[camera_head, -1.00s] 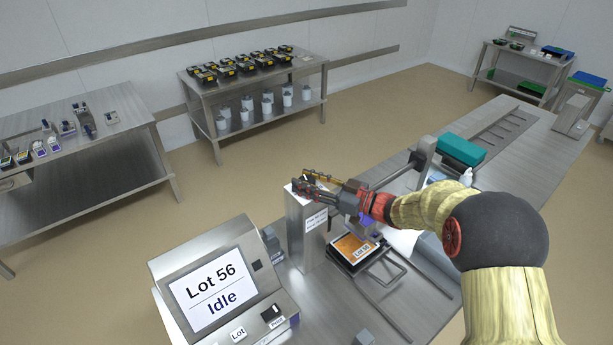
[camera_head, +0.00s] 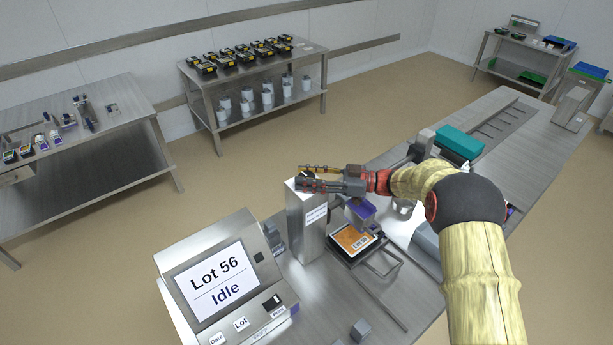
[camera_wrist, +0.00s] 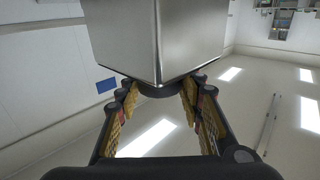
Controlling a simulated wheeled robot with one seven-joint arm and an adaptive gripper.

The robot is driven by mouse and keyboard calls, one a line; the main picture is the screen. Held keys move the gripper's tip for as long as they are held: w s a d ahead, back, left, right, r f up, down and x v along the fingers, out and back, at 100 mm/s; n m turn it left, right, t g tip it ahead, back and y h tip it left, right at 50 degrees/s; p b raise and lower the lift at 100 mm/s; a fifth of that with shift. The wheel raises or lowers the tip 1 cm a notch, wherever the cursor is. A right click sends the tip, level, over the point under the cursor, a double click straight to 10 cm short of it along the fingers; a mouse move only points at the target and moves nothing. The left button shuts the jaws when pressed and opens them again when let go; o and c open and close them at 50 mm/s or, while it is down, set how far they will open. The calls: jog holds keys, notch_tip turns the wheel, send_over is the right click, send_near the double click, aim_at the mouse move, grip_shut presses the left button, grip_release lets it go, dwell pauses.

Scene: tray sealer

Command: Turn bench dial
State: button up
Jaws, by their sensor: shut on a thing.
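A steel post (camera_head: 309,222) with a white printed label stands on the bench, beside a black tray with an orange label (camera_head: 352,240). My gripper (camera_head: 304,176) is at the top of the post, its fingers reaching in level from the right. In the wrist view, the steel post (camera_wrist: 158,40) fills the top middle. A dark round dial (camera_wrist: 158,90) shows at its end, and my gripper (camera_wrist: 161,97) has a finger on each side of it, shut on it. Most of the dial is hidden in the head view, and no marks on it can be read.
A screen console (camera_head: 215,280) reading "Lot 56 Idle" stands at the left front of the post. A teal box (camera_head: 460,143) sits further back on the bench. Side tables hold black trays (camera_head: 235,55) and small tools (camera_head: 75,115). Open floor lies behind the bench.

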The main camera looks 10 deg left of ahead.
jog(key=shift+r, duration=0.1)
jog(key=o, duration=1.1)
jog(key=shift+c, duration=0.2)
jog(key=shift+o, duration=0.6)
jog(key=shift+d, duration=0.15)
jog(key=d, duration=1.1)
jog(key=shift+w+d, duration=0.4)
jog(key=shift+w, duration=0.05)
